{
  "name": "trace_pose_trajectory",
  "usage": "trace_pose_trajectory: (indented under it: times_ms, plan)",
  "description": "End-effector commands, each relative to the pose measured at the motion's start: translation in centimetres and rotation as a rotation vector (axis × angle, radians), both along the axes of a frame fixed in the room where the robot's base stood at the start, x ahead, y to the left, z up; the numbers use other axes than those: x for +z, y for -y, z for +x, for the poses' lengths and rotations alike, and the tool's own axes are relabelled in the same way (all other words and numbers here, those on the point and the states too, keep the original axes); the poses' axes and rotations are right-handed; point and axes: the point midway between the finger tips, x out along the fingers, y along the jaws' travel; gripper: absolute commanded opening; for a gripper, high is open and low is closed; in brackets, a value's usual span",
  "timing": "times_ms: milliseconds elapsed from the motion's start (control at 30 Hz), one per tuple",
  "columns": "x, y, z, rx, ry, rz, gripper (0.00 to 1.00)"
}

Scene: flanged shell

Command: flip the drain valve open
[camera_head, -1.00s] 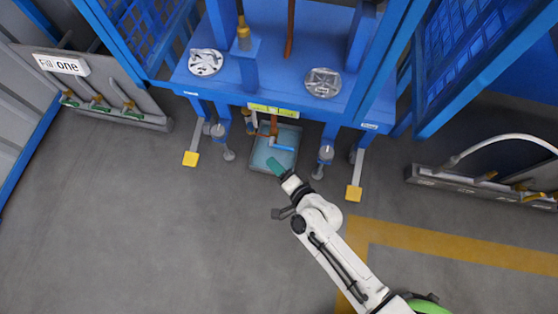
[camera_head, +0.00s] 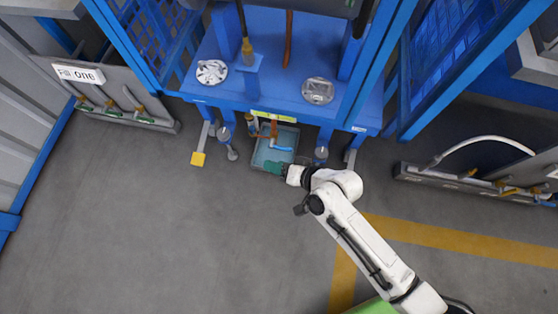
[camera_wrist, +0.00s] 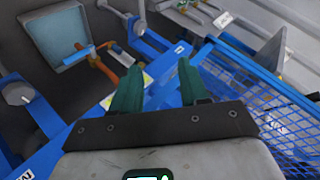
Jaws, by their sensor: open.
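The drain valve shows a light blue handle (camera_head: 281,148) on an orange-brown pipe (camera_head: 273,128) under the blue frame. In the wrist view the blue handle (camera_wrist: 104,46) and the bent orange pipe (camera_wrist: 106,69) are at the upper left, beyond my left finger. My gripper (camera_head: 272,167) has green fingers and is near the tray's front edge, close below the handle in the head view. In the wrist view my gripper (camera_wrist: 157,76) is open with nothing between its fingers. I see no contact with the handle.
A shallow grey-teal tray (camera_head: 259,157) lies under the valve; it also shows in the wrist view (camera_wrist: 58,38). Blue frame legs with feet stand on both sides. Blue mesh (camera_wrist: 262,95) is at the right in the wrist view. The floor in front is open.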

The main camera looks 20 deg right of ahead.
Motion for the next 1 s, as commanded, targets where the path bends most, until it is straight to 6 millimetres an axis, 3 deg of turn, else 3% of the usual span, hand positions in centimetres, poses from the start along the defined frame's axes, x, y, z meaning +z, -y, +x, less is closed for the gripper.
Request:
trace_pose_trajectory:
  times_ms: [667,833,1000]
  plan:
    - [0.1,0.2,-0.2,0.009,-0.005,-0.013,0.44]
    - [1.0,2.4,-2.2,0.092,-0.066,-0.16,0.44]
    - [2.8,7.1,-6.6,0.197,-0.211,-0.403,0.44]
